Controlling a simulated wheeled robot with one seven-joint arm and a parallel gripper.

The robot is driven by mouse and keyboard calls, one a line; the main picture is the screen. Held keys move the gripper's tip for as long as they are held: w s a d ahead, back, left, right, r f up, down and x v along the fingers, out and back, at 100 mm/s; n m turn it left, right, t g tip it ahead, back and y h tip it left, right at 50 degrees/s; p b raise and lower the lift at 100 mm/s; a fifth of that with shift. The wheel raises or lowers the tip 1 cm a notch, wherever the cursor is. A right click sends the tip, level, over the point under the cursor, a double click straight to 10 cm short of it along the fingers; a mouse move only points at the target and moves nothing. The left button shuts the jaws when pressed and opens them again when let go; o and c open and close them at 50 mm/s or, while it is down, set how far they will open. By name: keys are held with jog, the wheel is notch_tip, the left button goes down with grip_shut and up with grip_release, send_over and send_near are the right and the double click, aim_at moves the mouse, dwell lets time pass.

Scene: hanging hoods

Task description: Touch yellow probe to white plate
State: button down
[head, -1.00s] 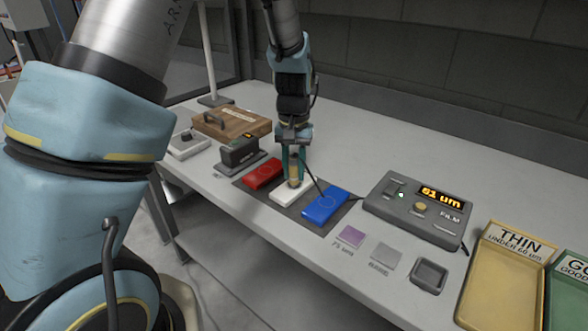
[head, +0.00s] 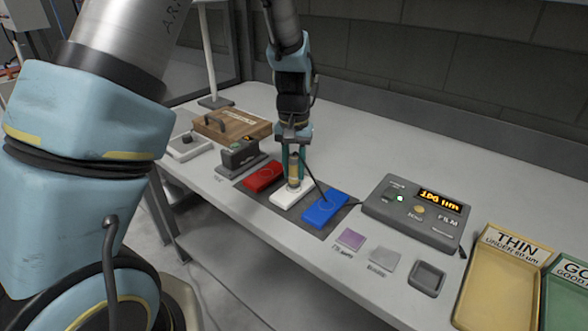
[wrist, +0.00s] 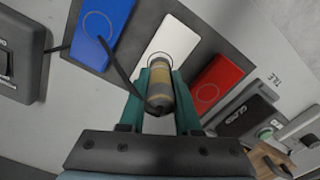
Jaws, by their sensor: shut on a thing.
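My gripper (head: 293,170) is shut on the yellow probe (head: 294,172), a short yellow cylinder with a dark cable. In the wrist view the probe (wrist: 160,88) is held between two teal fingers. The white plate (head: 282,200) lies on a dark mat between a red and a blue plate. The probe's lower end is at the white plate (wrist: 172,45), over its circle mark, and appears to touch it. The exact contact line is hard to see. The gauge (head: 412,212) shows a lit green lamp and a reading that looks like 106 um.
The red plate (head: 263,176) and blue plate (head: 325,208) flank the white one. A grey device (head: 240,156) and a wooden box (head: 231,124) stand to the left. The THIN tray (head: 497,275) is at the right. The probe's cable runs past the blue plate towards the gauge.

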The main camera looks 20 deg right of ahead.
aim_at(294, 155)
jog(key=shift+r+p, duration=2)
jog(key=shift+r, duration=0.9)
